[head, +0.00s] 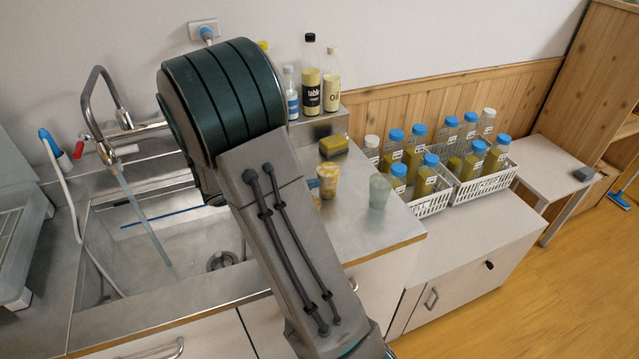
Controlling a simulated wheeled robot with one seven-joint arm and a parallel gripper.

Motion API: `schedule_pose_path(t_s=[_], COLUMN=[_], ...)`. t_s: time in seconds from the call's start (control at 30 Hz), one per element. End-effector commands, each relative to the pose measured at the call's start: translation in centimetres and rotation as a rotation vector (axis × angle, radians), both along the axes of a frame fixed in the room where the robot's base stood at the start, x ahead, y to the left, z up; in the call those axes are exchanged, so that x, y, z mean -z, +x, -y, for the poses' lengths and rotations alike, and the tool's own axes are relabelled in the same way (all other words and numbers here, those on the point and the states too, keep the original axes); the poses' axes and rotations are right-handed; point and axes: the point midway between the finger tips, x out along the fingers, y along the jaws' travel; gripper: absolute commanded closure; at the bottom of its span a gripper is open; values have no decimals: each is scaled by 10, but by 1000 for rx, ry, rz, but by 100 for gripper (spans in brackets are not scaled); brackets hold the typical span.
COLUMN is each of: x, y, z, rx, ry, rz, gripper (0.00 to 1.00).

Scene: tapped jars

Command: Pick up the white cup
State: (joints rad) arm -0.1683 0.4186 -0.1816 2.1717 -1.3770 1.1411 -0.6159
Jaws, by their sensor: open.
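A pale, whitish translucent cup (380,191) stands upright on the steel counter, near its right front corner. It is the only plain whitish cup I see. My arm crosses the middle of the head view and hides part of the counter and sink. My gripper does not show in this view, so its place relative to the cups cannot be seen.
A steel sink (170,240) with a running tap (120,130) lies left. A yellow-green sponge (333,146) and several bottles (311,80) stand behind the cups. White baskets (484,188) of blue-capped jars sit on a lower cabinet at right. Counter in front of the whitish cup is clear.

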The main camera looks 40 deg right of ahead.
Motion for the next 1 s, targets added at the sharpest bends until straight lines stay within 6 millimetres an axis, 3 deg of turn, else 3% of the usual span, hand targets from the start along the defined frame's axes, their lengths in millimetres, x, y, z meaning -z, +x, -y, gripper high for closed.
schedule_pose_path(t_s=[0.3,0.57,0.83,1.0], x=[23,30,47,51], y=[5,6,9,10], z=[52,73,108,116], rx=[-3,-1,4,0], ry=[2,3,3,4], rz=[0,1,0,3], gripper=[23,23,23,23])
